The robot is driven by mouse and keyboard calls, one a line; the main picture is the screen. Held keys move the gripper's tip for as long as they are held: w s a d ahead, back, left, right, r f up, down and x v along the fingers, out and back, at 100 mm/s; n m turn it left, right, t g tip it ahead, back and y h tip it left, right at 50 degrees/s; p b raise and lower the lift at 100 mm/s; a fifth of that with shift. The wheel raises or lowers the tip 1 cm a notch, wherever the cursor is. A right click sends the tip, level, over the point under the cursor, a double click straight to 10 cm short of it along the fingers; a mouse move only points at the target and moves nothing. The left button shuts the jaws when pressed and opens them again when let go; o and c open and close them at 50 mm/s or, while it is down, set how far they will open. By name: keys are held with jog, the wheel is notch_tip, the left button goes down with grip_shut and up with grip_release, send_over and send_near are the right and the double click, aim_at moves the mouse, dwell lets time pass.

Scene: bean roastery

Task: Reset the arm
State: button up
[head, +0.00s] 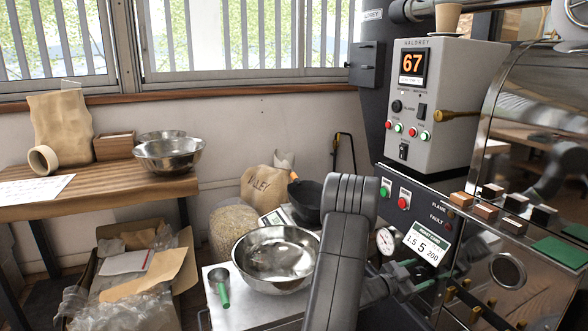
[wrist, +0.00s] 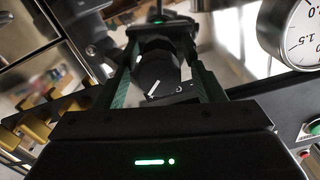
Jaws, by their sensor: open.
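My gripper (wrist: 160,52) is open in the wrist view, its two green-lined fingers apart. My grey arm link rises in the middle foreground and covers part of the scene.
The roaster's round gauge (head: 387,240) is just beside my gripper; the gauge also shows in the wrist view (wrist: 294,32). Brass fittings (wrist: 36,125) are at left there. A steel bowl (head: 276,258) and green-handled scoop (head: 220,287) sit on a white-topped surface (head: 240,315) left of my arm.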

jog(key=m+b, duration=0.1)
jog(key=m, duration=0.3)
jog(key=shift+s+f+b, duration=0.1)
jog(key=shift+f+b, duration=0.05)
jog(key=shift+b, duration=0.25)
jog(key=m+b, duration=0.1)
jog(key=m, duration=0.2)
jog(key=shift+d+m, duration=0.1)
jog(key=shift+m, duration=0.3)
jog(key=p+v, duration=0.1)
jog(key=v, duration=0.9)
